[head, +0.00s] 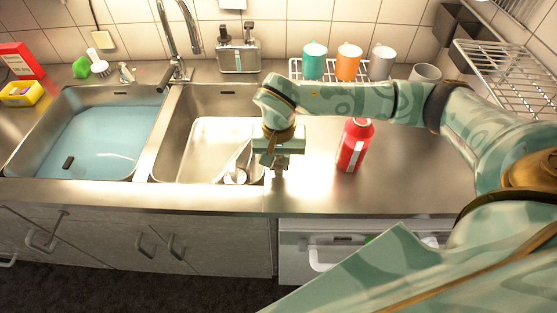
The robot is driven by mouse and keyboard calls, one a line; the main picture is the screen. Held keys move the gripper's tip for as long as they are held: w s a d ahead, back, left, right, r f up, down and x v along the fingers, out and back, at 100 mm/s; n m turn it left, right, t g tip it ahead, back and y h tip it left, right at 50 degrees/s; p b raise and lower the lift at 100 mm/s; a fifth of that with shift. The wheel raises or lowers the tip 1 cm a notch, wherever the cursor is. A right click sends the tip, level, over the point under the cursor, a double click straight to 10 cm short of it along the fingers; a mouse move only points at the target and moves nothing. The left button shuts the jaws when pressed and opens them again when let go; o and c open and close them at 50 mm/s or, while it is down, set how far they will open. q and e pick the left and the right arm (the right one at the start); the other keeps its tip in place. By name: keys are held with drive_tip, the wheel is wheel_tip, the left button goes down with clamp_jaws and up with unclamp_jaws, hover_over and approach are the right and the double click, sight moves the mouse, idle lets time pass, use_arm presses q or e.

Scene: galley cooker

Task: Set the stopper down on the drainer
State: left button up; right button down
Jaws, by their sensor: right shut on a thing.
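My right gripper (278,167) points down over the steel top at the right edge of the right basin. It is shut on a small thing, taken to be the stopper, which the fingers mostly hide. I cannot tell whether it touches the steel. The bare steel drainer surface (315,190) extends to the right of the basin, below and beside the gripper. My left gripper is not in view.
A red bottle (352,150) stands right of the gripper. A wire rack (295,70) with mugs is behind. The left basin (35,115) holds bluish water; the right basin (185,125) holds pale items. Front-right steel is clear.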

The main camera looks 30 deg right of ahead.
drive_tip(key=c, duration=1.3)
unclamp_jaws()
wheel_tip(320, 180, up, 12)
drive_tip(key=shift+r+p, duration=0.1)
drive_tip(key=shift+p, duration=0.85)
